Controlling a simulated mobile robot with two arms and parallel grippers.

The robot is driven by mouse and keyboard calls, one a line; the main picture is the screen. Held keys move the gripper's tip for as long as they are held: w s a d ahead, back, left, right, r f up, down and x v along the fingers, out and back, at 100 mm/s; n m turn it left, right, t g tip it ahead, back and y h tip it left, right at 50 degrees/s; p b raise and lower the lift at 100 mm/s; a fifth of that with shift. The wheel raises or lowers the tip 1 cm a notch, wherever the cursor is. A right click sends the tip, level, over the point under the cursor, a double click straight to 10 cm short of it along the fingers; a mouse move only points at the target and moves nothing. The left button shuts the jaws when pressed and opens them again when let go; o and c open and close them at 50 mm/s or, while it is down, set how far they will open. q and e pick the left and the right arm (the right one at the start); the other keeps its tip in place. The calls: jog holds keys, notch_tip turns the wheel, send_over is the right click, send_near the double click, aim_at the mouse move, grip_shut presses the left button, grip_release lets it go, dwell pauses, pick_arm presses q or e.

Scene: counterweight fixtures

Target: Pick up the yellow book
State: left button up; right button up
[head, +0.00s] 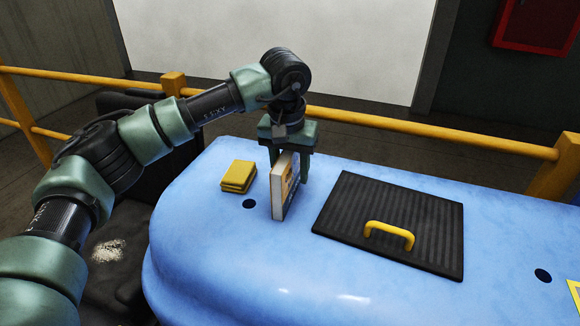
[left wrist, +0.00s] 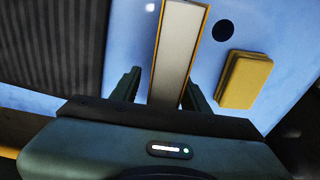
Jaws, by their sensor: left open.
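A book with yellow on its cover (head: 279,190) stands upright on the blue surface (head: 200,235), its pale page edge facing the head camera. In the left wrist view the book (left wrist: 180,50) shows as a whitish page block between thin yellow cover edges. My left gripper (head: 291,165) is over the top of the book, pointing down. Its jaws are open, with one finger on each side of the book; the left wrist view shows a gap on at least the left side. My right gripper is not in view.
A small yellow stack (head: 238,177) lies left of the book, close to the gripper. A black ribbed panel (head: 350,215) with a yellow handle (head: 390,234) lies to the right. Dark round holes (head: 249,204) mark the blue surface. A yellow railing (head: 400,127) runs behind.

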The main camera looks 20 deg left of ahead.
pick_arm(q)
jog(key=shift+w+f, duration=0.1)
jog(key=shift+f, duration=0.15)
grip_shut()
jog(key=shift+r, duration=0.1)
dwell(1.2)
